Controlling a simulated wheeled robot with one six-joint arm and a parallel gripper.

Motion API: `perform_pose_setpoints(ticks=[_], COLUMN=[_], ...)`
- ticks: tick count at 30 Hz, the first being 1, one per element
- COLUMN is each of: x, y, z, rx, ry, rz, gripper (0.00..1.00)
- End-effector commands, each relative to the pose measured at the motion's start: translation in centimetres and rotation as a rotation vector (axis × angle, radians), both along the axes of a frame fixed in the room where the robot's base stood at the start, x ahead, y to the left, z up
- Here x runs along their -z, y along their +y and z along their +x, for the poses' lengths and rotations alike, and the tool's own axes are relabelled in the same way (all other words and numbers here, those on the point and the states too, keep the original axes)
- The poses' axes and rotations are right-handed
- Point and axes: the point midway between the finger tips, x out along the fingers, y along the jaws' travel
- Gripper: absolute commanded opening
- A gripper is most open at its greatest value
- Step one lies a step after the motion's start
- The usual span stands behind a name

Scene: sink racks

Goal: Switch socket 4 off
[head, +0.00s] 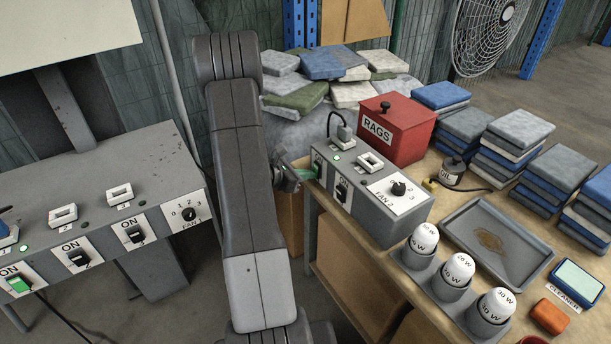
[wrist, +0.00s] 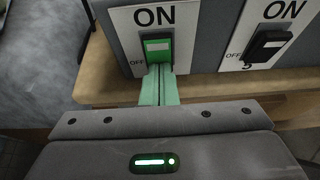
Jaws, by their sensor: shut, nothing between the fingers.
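The switch of socket 4 (wrist: 157,48) is lit green in the wrist view, on a white plate with ON above and OFF at lower left. Its number is hidden behind my fingers. It sits on the grey box (head: 385,225) on the bench, left of the black switch 5 (wrist: 268,46). My gripper (wrist: 158,70) is shut and empty, its green fingertips at the lower edge of the green switch. I cannot tell whether they touch it. In the head view my gripper (head: 305,173) is at the box's left end. A plug (head: 345,135) stands in the socket above, beside a lit green lamp (head: 337,157).
The fan knob (head: 398,188) is right of switch 5 on the same box. A red RAGS box (head: 395,130) stands behind. Another grey switch box (head: 100,185) is at left, with one green switch (head: 18,283). Bulbs and a tray (head: 463,213) fill the bench at right.

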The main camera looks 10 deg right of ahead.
Motion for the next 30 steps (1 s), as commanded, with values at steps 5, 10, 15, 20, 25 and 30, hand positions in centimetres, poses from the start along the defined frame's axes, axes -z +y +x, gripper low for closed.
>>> perform_pose_setpoints(ticks=[5,10,15,20,25,30], x=[1.0,0.3,0.0,-0.8,-1.5,-1.5], y=[-0.4,-0.5,-0.5,-0.6,-0.6,-0.6], z=[0.1,0.1,0.2,0.2,0.2,0.2], rx=[0.001,0.002,0.003,0.004,0.004,0.003], ry=[-0.02,-0.021,-0.023,-0.025,-0.025,-0.024], rz=[-0.053,-0.056,-0.058,-0.058,-0.059,-0.058], gripper=[0.0,0.0,0.0,0.0,0.0,0.0])
